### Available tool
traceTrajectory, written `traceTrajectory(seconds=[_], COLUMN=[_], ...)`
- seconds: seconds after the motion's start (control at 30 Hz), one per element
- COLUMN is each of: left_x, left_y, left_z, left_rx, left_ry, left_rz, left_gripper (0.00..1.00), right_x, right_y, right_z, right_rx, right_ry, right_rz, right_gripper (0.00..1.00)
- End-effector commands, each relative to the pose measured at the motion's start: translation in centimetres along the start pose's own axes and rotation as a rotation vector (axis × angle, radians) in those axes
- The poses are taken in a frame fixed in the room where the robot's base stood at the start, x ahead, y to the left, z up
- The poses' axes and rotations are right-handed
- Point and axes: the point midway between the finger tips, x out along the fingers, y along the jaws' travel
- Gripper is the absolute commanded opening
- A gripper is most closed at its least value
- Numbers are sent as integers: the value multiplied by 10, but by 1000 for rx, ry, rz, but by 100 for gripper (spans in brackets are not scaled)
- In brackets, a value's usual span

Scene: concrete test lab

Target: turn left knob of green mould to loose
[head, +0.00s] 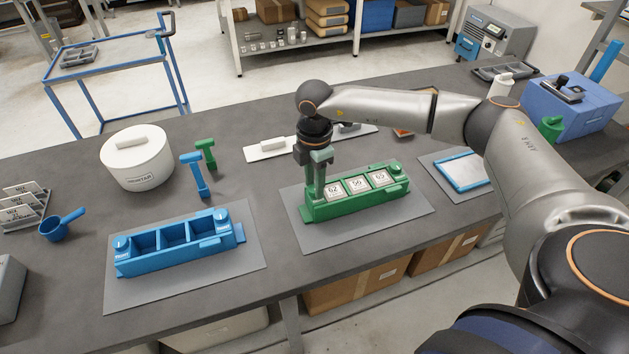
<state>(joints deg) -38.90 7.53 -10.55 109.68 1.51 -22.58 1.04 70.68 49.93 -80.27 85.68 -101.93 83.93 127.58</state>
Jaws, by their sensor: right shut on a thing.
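The green mould (350,207) stands on a grey mat right of the table's middle. Its three compartments hold light cubes marked 62, 56 and 65. My right gripper (315,186) reaches down at the mould's left end and is shut on the left knob there. The knob itself is hidden by the fingers, so its setting cannot be read. The right knob (395,168) shows at the mould's other end. My left gripper is not in view.
A blue mould (178,247) with empty compartments sits on another grey mat to the left. A white board (268,149) lies behind the gripper; a blue-framed tray (462,172) is to the right.

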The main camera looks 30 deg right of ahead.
Motion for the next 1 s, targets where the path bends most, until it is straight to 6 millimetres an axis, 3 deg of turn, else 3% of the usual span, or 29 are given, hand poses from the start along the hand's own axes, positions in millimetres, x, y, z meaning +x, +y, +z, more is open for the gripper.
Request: traceTrajectory(seconds=[0.1, 0.57, 1.0], left_x=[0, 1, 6], left_y=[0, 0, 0], left_z=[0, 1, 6], left_rx=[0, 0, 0], left_ry=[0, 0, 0], left_rz=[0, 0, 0], left_gripper=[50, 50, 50], right_x=[0, 0, 1], right_y=[0, 0, 0], right_z=[0, 0, 0], right_rx=[0, -50, -384], right_ry=[0, 1, 1], right_rz=[0, 1, 0], right_gripper=[0, 0, 0])
